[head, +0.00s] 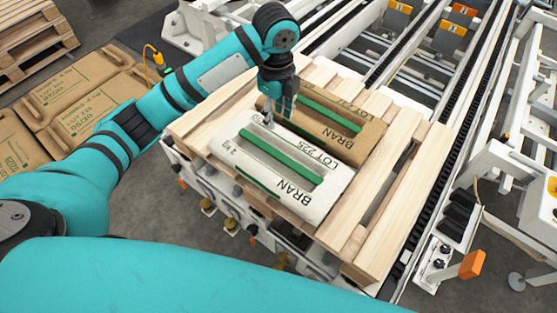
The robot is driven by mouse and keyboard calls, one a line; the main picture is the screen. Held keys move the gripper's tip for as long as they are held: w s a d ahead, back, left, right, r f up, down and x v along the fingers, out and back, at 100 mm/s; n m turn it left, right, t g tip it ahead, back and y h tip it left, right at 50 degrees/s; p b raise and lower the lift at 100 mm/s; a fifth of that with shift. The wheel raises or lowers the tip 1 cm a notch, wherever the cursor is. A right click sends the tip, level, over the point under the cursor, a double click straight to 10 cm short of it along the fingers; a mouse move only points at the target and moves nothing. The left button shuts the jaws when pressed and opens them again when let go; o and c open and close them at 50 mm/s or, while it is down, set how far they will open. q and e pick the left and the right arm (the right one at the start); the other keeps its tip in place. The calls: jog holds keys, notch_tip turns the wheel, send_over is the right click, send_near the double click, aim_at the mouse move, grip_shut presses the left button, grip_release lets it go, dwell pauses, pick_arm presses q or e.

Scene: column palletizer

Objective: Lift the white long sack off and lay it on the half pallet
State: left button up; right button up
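The white long sack (262,169) lies flat on a light wooden pallet (407,190), with a green stripe and the print BRAN. A brown sack with similar print (345,137) lies beside it on its far side. My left gripper (279,114) points down at the far left end of the white sack, near the border between the two sacks. Its fingers look apart, one over the white sack's edge and one toward the brown sack. I cannot tell whether they touch. My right gripper is not in view.
The pallet sits on a white conveyor frame with a dark chain rail (455,140) on its right. Several brown sacks (72,105) lie at the left. Stacked wooden pallets (35,42) stand at the top left. An orange-ended part (472,264) sticks out at the lower right.

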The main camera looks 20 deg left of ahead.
pick_arm(q)
jog(key=p, duration=0.1)
send_over(279, 154)
jog(key=f, duration=1.2)
jog(key=shift+s+a, duration=0.15)
jog(key=shift+s, duration=0.1)
notch_tip(279, 154, down, 5)
jog(key=shift+w+f+p, duration=0.1)
jog(key=shift+w+p, duration=0.05)
jog(key=shift+p, duration=0.3)
grip_shut()
jog(key=shift+w+r, duration=0.2)
jog(key=shift+r, duration=0.1)
